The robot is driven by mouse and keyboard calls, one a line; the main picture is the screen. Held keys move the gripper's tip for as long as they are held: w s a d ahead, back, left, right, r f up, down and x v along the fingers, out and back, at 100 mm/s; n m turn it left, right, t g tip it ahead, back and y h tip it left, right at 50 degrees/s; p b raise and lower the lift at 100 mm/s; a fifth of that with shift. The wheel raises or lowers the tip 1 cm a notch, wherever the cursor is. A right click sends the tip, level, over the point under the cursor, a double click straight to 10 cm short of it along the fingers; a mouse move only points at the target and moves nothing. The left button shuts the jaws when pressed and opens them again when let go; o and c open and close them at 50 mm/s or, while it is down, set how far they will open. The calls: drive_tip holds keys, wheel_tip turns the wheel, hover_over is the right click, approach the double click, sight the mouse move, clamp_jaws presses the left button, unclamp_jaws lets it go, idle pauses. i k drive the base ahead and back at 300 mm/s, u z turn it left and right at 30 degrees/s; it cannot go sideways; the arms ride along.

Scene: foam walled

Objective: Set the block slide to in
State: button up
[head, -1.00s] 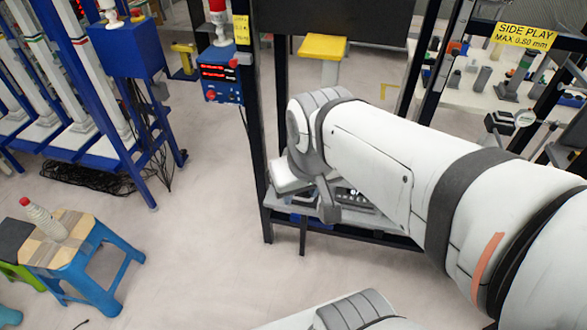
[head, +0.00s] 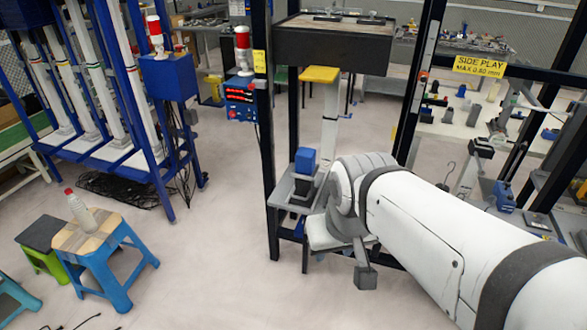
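A blue block (head: 305,161) stands upright on a dark mount on a grey shelf inside the black frame, left of my arm. It looks like the block slide, but I cannot tell its in or out position from here. My gripper (head: 347,256) is at the lower end of my white arm, in front of the shelf, lower and to the right of the blue block and apart from it in the picture. Its fingers are not clear, so I cannot tell whether it is open or shut. My arm hides the right part of the shelf.
Black posts (head: 263,130) of the frame stand around the shelf. A yellow-topped stand (head: 320,75) is behind it. A blue stool (head: 105,255) with a bottle (head: 80,210) is at left. A parts table (head: 470,115) is at right. The floor between stool and frame is clear.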

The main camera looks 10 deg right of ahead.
sight(303, 193)
drive_tip(key=z, duration=0.5)
drive_tip(key=i, duration=1)
drive_tip(key=u, duration=0.15)
